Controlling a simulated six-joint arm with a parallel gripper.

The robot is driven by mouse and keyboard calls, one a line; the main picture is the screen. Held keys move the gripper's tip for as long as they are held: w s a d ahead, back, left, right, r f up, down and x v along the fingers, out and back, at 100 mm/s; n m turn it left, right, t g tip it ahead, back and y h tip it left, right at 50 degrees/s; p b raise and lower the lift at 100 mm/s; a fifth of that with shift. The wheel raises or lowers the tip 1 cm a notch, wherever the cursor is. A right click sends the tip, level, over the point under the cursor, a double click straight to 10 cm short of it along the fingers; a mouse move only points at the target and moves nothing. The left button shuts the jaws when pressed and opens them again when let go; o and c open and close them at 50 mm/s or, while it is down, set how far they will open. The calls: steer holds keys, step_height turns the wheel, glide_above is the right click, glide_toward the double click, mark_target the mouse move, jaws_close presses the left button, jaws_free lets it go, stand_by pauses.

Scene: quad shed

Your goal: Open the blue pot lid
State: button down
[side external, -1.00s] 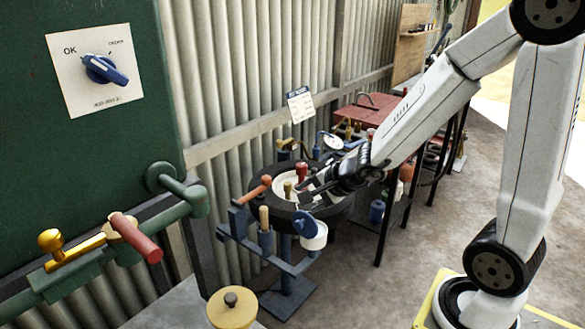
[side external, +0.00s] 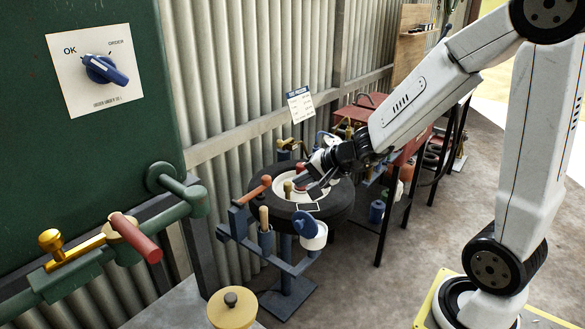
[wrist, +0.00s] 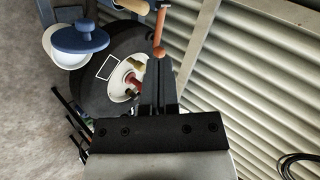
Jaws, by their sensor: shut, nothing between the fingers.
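The blue pot lid (side external: 305,224) sits at a tilt against the white pot (side external: 318,238), on the blue stand in front of the tyre. In the wrist view the blue lid (wrist: 80,38) is at the upper left, with its knob upward, partly over the white pot (wrist: 57,52). I cannot tell whether lid and pot touch. My gripper (side external: 316,192) is over the tyre, above and behind the lid and apart from it. Its fingers (wrist: 158,92) are shut and empty in the wrist view.
The tyre (side external: 262,184) with its white hub lies under my gripper. A red-handled lever (side external: 251,192) and a wooden-handled peg (side external: 264,217) stand left of the lid. A corrugated wall (side external: 275,90) is behind. A yellow pot (side external: 232,309) is in front.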

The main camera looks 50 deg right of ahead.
steer(key=s+d+r+n+g, duration=0.1)
steer(key=s+d+n+g, duration=0.1)
steer(key=n, duration=0.4)
steer(key=s+d+r+n+g+y, duration=0.1)
steer(key=s+d+n+g, duration=0.1)
steer(key=d+n, duration=0.3)
steer(key=shift+r+n+g, duration=0.25)
steer(key=shift+n+g, duration=0.55)
steer(key=shift+n, duration=0.3)
steer(key=shift+f, duration=0.15)
glide_toward(300, 221)
step_height(300, 221, down, 3)
steer(key=w+d, duration=0.2)
steer(key=shift+w+a+f, duration=0.25)
steer(key=shift+a+f, duration=0.7)
steer(key=shift+a, duration=0.1)
steer(key=shift+a+f, duration=0.45)
steer(key=shift+a, duration=0.05)
